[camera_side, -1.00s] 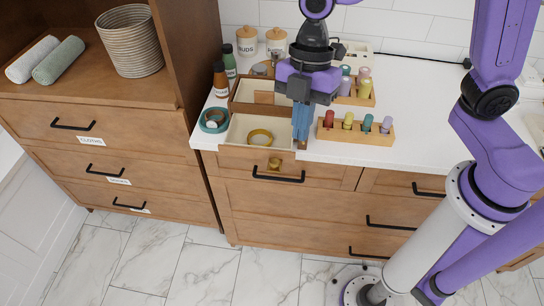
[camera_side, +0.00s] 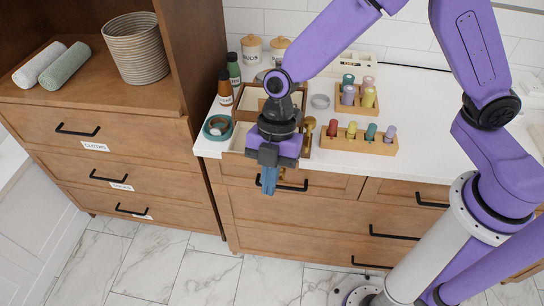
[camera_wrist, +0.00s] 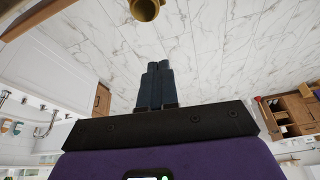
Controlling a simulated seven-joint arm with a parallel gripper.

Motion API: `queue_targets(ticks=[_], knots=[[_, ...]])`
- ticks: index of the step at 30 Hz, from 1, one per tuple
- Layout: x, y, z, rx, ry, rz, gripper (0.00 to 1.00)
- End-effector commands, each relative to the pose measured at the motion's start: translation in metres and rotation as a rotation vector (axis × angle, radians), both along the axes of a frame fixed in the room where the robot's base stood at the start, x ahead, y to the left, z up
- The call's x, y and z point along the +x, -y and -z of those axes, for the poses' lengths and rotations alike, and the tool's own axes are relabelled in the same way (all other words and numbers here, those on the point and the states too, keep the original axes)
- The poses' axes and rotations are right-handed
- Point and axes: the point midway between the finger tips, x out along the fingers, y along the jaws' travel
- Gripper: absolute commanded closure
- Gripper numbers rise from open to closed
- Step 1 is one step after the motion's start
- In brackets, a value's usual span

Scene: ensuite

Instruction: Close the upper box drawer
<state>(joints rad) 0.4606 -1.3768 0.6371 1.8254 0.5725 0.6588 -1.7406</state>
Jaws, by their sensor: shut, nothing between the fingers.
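The wooden box (camera_side: 243,98) stands on the white counter against the other jars. Its drawer (camera_side: 238,138) is pulled out toward the counter's front edge; my gripper hides much of it and its contents. My gripper (camera_side: 268,190) is shut and empty, with fingers pointing down in front of the drawer's front. In the wrist view, my gripper (camera_wrist: 153,66) shows its fingers together, with a round brass knob (camera_wrist: 145,9) just beyond them at the top edge. I cannot tell whether the fingers touch the drawer.
A teal tape roll (camera_side: 218,127) lies left of the drawer. A wooden rack of coloured bottles (camera_side: 360,140) stands to the right, with another rack (camera_side: 357,98) behind it. Brown and green bottles (camera_side: 225,88) stand at the back left. Cabinet handles (camera_side: 292,185) project below the counter.

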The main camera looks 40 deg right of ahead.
Motion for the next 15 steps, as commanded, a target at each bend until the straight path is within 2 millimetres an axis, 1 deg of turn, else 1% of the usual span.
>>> queue_targets(ticks=[1,6,10,15], knots=[[0.007,0.008,0.001,0.001,0.001,0.009,1.00],[0.018,0.024,0.004,0.000,0.000,0.004,1.00],[0.023,0.030,0.006,0.000,0.000,0.003,1.00],[0.024,0.032,0.006,0.000,0.000,0.001,1.00]])
